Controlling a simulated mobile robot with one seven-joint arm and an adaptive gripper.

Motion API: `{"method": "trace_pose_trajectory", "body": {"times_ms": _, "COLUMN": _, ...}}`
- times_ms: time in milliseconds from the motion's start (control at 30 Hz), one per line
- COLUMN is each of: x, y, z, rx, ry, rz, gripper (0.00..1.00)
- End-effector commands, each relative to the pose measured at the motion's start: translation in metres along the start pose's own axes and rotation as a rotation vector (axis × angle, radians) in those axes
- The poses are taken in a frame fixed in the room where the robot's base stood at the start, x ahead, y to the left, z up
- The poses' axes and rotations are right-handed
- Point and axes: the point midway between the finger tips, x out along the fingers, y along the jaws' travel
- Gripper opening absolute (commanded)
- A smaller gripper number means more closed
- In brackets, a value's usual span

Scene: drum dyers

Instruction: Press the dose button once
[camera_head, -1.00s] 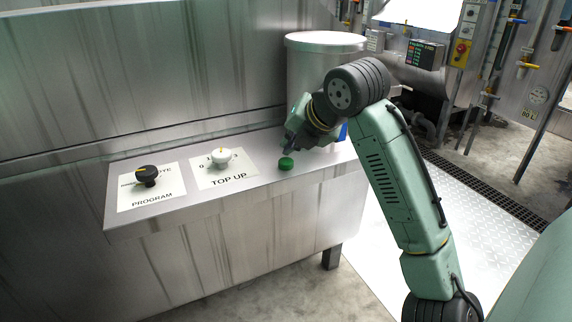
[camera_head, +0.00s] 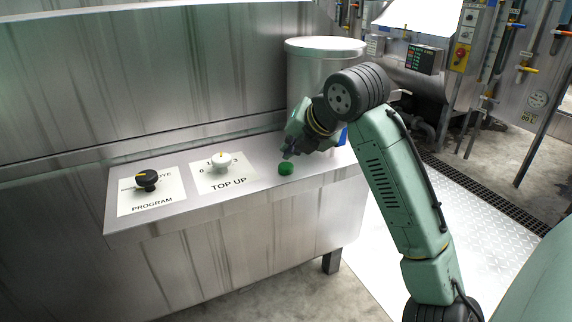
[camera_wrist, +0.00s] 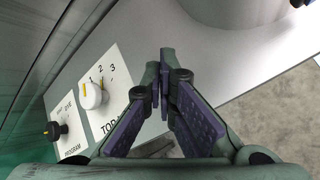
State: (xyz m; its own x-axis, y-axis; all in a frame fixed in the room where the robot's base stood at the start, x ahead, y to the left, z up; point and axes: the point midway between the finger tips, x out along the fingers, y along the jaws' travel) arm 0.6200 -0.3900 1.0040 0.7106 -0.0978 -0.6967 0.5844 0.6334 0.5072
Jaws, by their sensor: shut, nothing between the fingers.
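A round green button (camera_head: 286,166) stands up from the steel ledge (camera_head: 258,185), right of the TOP UP plate. It is the only push button I see on this ledge, and I can read no label on it. My gripper (camera_head: 288,154) is just above and behind the button; I cannot tell whether the tips touch it. In the wrist view, the fingertips of my gripper (camera_wrist: 163,85) are together with nothing between them. The fingers hide most of the ledge below them there, and I cannot make out the button clearly.
A white TOP UP knob (camera_head: 221,160) and a black PROGRAM knob (camera_head: 147,179) stand on the ledge to the left. A steel drum (camera_head: 310,66) stands behind my gripper. A steel wall (camera_head: 130,80) rises behind the ledge. A blue item (camera_head: 343,136) shows beside my wrist.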

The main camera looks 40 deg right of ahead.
Motion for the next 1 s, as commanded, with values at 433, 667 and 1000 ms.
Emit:
{"method": "trace_pose_trajectory", "body": {"times_ms": 433, "x": 0.0059, "y": -0.0037, "z": -0.0044, "rx": 0.000, "ry": 0.001, "rz": 0.001, "gripper": 0.00}}
{"method": "trace_pose_trajectory", "body": {"times_ms": 667, "x": 0.0058, "y": -0.0043, "z": -0.0043, "rx": 0.000, "ry": 0.000, "rz": 0.001, "gripper": 0.00}}
{"method": "trace_pose_trajectory", "body": {"times_ms": 1000, "x": 0.0072, "y": -0.0052, "z": -0.0053, "rx": 0.000, "ry": 0.000, "rz": 0.000, "gripper": 0.00}}
